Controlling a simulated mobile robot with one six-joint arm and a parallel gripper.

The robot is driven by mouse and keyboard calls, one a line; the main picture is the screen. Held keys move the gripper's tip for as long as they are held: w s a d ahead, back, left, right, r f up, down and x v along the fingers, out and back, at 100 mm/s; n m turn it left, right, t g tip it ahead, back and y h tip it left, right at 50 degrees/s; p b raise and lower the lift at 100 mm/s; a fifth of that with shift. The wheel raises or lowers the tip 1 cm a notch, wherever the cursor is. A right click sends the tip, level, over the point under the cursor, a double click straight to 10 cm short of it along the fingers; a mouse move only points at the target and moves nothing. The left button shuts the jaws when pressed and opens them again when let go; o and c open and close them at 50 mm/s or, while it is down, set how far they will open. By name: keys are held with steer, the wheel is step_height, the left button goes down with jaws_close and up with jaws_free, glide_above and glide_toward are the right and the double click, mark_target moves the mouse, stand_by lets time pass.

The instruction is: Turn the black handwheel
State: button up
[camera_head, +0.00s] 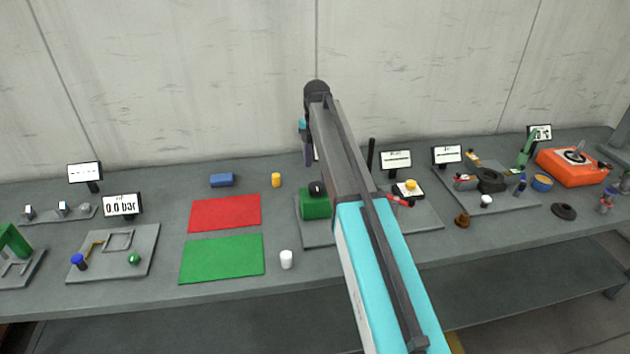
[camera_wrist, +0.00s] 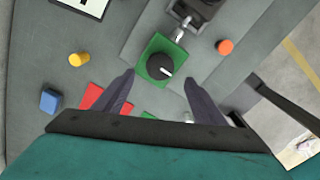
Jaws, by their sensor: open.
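The black handwheel (camera_wrist: 160,65) is a small round black knob with a white pointer mark, on top of a green block (camera_wrist: 150,48). The knob (camera_head: 316,188) and green block (camera_head: 314,206) also show in the head view, partly beside my arm. In the wrist view my gripper (camera_wrist: 160,84) is open, its two dark fingers spread on either side of the lower part of the green block. The knob lies slightly beyond the fingertips, between their lines, with nothing held. In the head view one dark finger (camera_head: 308,152) shows behind the block; the rest is hidden.
A metal rod (camera_wrist: 183,27) leads from the block to a dark part (camera_wrist: 205,8). A yellow cylinder (camera_head: 276,180), blue block (camera_head: 222,180), red mat (camera_head: 225,213), green mat (camera_head: 222,259) and white cylinder (camera_head: 286,259) lie to the left. My arm hides part of the bench.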

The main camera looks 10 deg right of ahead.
mark_target(316, 186)
steer(key=shift+f+p, duration=1.25)
steer(key=shift+f, duration=2.3)
steer(key=c, duration=1.1)
steer(key=shift+o, duration=0.2)
steer(key=shift+m+b, duration=0.3)
steer(key=shift+m, duration=0.1)
